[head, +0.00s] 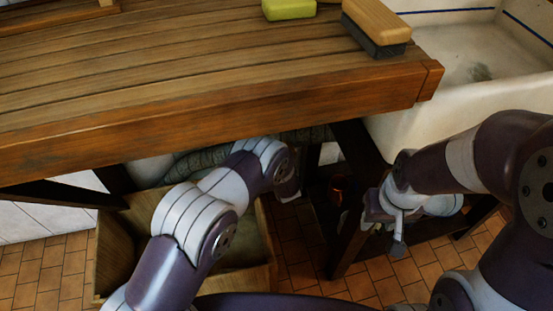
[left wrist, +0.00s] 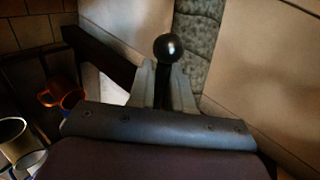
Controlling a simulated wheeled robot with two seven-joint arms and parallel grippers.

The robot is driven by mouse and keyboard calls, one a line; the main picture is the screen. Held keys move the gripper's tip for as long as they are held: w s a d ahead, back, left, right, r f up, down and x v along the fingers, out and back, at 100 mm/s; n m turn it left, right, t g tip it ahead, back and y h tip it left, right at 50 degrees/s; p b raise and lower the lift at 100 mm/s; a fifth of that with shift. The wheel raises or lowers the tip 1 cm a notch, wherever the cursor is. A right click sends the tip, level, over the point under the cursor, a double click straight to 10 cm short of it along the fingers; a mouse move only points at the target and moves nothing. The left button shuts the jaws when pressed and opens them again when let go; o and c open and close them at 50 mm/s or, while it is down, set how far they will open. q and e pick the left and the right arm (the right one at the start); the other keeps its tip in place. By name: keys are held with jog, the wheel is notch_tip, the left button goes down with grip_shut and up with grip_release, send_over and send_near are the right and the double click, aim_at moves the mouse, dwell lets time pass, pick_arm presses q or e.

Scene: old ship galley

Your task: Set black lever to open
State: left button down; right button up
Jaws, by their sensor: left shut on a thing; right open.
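The black lever (left wrist: 169,48) shows in the left wrist view as a round black knob on a dark shaft. My left gripper (left wrist: 167,82) is shut on the shaft just below the knob, with one pale finger on each side. The base of the lever is hidden behind the gripper. In the head view my left arm reaches under the wooden counter and the lever is not visible. My right gripper (head: 382,222) is open and empty, low at the right in front of the sink, and away from the lever.
The wooden counter (head: 200,115) overhangs my left arm. A grey-green wrapped pipe (head: 195,160) runs beneath it, above a wooden crate (head: 110,245). A sink (head: 455,90) stands at right. An orange mug (left wrist: 66,92) and metal cups (left wrist: 12,133) are near the left wrist.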

jog(key=shift+r, duration=0.15)
dwell(0.4)
pick_arm(q)
jog(key=c, duration=1.2)
grip_release()
jog(key=shift+r, duration=0.1)
